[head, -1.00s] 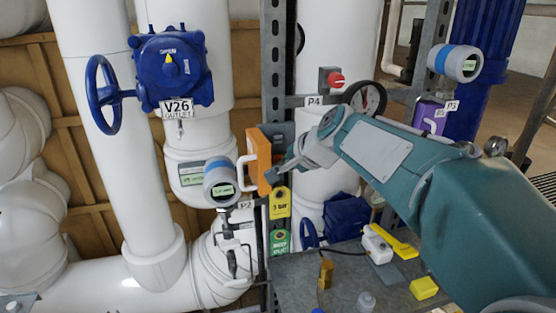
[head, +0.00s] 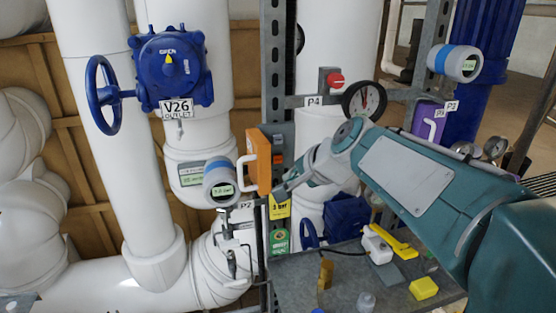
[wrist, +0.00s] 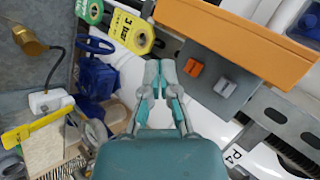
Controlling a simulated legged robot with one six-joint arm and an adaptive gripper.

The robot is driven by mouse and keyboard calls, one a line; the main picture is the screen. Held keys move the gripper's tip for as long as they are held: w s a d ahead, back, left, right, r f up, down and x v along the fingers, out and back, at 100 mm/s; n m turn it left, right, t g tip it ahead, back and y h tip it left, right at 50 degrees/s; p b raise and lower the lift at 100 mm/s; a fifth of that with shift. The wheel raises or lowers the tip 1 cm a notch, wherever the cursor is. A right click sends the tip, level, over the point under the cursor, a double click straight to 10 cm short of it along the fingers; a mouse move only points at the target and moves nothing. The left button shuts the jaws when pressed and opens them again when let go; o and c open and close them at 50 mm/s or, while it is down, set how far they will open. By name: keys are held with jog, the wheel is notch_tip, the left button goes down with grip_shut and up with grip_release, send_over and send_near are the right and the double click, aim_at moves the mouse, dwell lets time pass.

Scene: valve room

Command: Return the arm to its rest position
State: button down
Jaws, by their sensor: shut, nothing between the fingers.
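My arm is teal and reaches in from the right in the head view. My gripper (head: 279,192) is shut and empty, just right of the orange box with a white handle (head: 257,160) and in front of the post. In the wrist view my gripper (wrist: 160,68) has its fingers together with nothing between them. The orange box (wrist: 240,38) lies ahead and to the right in the wrist view. No contact between gripper and box can be made out.
A yellow tag (head: 279,207) and a green tag (head: 279,241) hang by the post. Below is a grey table (head: 340,285) with several small items. Blue valve V26 (head: 172,68) is at left.

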dwell(0.4)
jog(key=s+d+f+n+g+h, duration=0.1)
jog(key=s+d+f+n+h, duration=0.2)
jog(key=s, duration=0.8)
jog(key=s+d+f+n+g+h, duration=0.1)
jog(key=s+d+f+n+h, duration=0.2)
jog(key=s+d+f, duration=0.5)
jog(key=s+d+n, duration=0.1)
jog(key=s+d, duration=0.1)
jog(key=s, duration=0.2)
jog(key=shift+s+d+n, duration=0.25)
jog(key=shift+n, duration=0.15)
